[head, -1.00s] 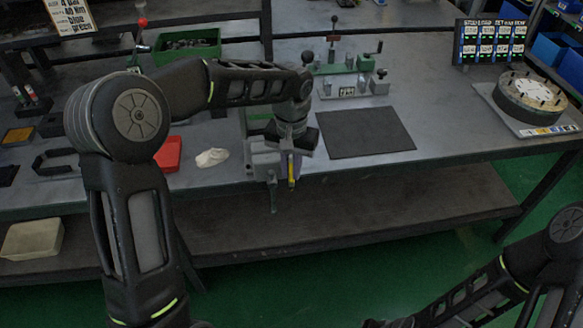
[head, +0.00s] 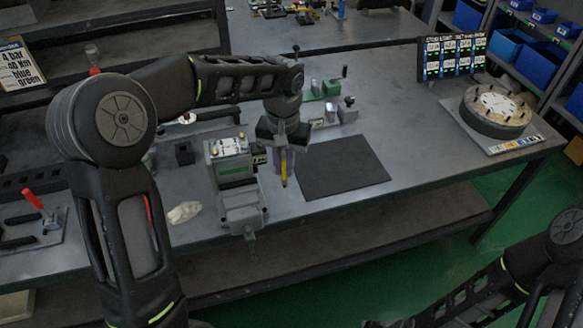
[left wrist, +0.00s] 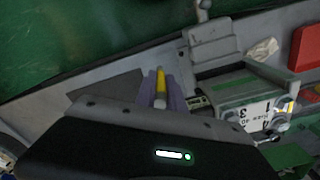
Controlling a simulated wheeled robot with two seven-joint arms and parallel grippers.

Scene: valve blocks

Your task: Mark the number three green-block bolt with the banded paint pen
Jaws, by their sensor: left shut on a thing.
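A green valve block (head: 231,172) with a pale top sits at the grey vise (head: 243,212) near the table's front edge. In the left wrist view the block's white face (left wrist: 250,116) carries printed numbers, 3 and 4 among them. A bolt-like metal part (left wrist: 279,122) shows at its side. My left gripper (head: 283,165) is shut on a yellow pen (head: 284,178), just right of the block and apart from it. The pen (left wrist: 160,84) also shows between the purple fingers in the left wrist view. Its bands are too small to tell. My right gripper is out of view.
A dark mat (head: 343,167) lies clear to the right. A round fixture (head: 496,108) stands at the far right, before a label board (head: 453,57). A crumpled cloth (head: 184,212) lies left of the vise. A red-handled clamp (head: 33,200) stands at left.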

